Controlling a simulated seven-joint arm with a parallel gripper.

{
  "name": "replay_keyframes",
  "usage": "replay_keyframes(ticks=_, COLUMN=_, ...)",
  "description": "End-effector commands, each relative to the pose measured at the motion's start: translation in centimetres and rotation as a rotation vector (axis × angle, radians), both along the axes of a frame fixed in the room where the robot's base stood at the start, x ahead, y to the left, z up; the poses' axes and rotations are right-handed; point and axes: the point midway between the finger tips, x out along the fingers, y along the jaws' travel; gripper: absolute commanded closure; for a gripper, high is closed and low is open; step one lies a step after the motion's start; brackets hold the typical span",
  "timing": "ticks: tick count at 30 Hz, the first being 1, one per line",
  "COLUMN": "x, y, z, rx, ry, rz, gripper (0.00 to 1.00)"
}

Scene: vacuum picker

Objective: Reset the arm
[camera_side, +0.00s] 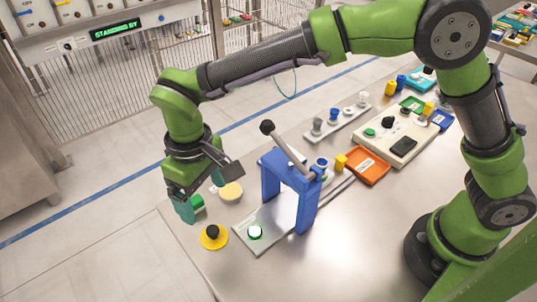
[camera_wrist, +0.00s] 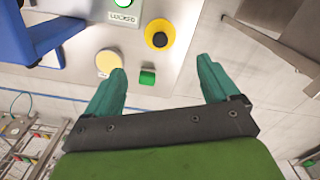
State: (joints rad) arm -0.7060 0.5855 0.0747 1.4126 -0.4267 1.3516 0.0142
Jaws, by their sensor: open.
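My gripper (camera_side: 199,194) is open, its teal fingers pointing down above the table's left corner. In the wrist view my gripper (camera_wrist: 162,66) shows two fingers spread apart, with nothing held. A small green block (camera_wrist: 147,76) appears between them, nearer the left finger; it also shows beside a fingertip in the side view (camera_side: 197,202). I cannot tell whether they touch. A blue frame (camera_side: 307,210) stands on a grey plate with a lever (camera_side: 289,150) ending in a black ball. A round green light (camera_side: 255,232) is on the plate; a "LOCKED" label (camera_wrist: 123,17) shows in the wrist view.
A yellow disc with a black knob (camera_side: 214,237) and a pale yellow disc (camera_side: 231,192) lie near my gripper. A panel (camera_side: 115,31) reads "STANDING BY". The table's front is clear.

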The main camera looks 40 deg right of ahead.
Motion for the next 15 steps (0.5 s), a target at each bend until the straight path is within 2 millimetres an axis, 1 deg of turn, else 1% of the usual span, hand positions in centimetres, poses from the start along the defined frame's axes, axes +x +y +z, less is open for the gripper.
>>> replay_keyframes(ticks=2, x=0.0, y=-0.3, z=0.4, rx=0.004, ry=-0.007, rz=-0.023, gripper=0.12)
replay_keyframes(ticks=4, x=-0.2, y=-0.9, z=1.2, rx=0.011, ry=-0.022, rz=-0.085, gripper=0.12)
replay_keyframes(ticks=8, x=-0.9, y=-3.0, z=3.5, rx=0.044, ry=-0.069, rz=-0.285, gripper=0.12)
replay_keyframes(ticks=11, x=-1.6, y=-5.0, z=5.2, rx=0.079, ry=-0.105, rz=-0.468, gripper=0.12)
replay_keyframes(ticks=12, x=-1.8, y=-5.9, z=5.9, rx=0.097, ry=-0.117, rz=-0.527, gripper=0.12)
replay_keyframes(ticks=14, x=-1.9, y=-7.6, z=6.9, rx=0.123, ry=-0.129, rz=-0.579, gripper=0.12)
replay_keyframes(ticks=15, x=-1.9, y=-8.8, z=7.5, rx=0.138, ry=-0.137, rz=-0.589, gripper=0.12)
